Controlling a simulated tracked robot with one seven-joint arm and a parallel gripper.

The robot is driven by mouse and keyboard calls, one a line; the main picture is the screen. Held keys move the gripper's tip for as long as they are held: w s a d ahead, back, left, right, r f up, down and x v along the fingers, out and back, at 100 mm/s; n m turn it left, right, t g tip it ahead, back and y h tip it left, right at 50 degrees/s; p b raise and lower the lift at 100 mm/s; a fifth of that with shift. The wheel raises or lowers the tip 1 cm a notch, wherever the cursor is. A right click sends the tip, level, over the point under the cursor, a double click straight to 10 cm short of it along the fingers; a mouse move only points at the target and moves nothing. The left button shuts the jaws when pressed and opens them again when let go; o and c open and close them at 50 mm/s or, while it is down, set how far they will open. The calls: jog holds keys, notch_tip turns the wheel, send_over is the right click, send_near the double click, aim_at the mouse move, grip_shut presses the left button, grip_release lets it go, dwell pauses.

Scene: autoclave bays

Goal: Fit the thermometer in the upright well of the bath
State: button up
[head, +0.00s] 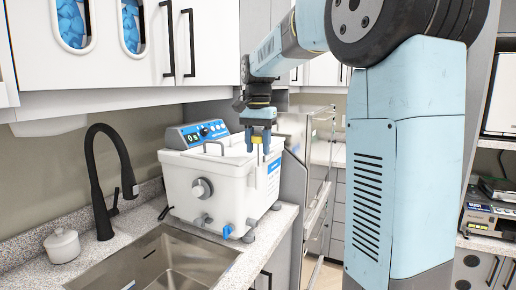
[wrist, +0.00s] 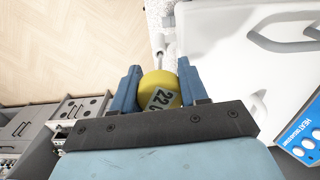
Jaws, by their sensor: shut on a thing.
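My gripper (head: 258,134) is shut on the yellow head of the thermometer (head: 257,140), above the right side of the bath. In the wrist view, the thermometer's round yellow head (wrist: 160,88) with a "22" readout sits between the two blue fingers of my gripper (wrist: 160,86). Its thin pale stem runs away from the head, past the bath's edge in that view. The white bath (head: 185,182) stands on the counter with a blue control panel; its white top also shows in the wrist view (wrist: 225,60). I cannot make out the upright well.
A sink (head: 160,262) with a black tap (head: 110,170) lies left of the bath. A white lidded jar (head: 62,246) stands beside it. Wall cabinets (head: 100,45) hang above. A blue drain tap (head: 227,232) juts from the bath's front.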

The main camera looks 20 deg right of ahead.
jog(key=shift+r, duration=0.5)
jog(key=shift+f, duration=1.35)
dwell(1.2)
jog(key=o, duration=1.1)
notch_tip(320, 180, up, 14)
jog(key=shift+f, duration=0.1)
dwell(0.4)
jog(key=s+f+n+t, duration=0.2)
jog(key=s+f, duration=0.4)
jog(key=s, duration=0.3)
jog(key=s+f+n+t, duration=0.1)
jog(key=s+f+n, duration=0.2)
jog(key=s+f, duration=0.4)
jog(key=s+f+n+t, duration=0.2)
jog(key=s+f+n, duration=0.1)
jog(key=s+f, duration=0.4)
jog(key=shift+s+f+t, duration=0.2)
jog(key=shift+s+t, duration=0.1)
jog(key=shift+s, duration=1.6)
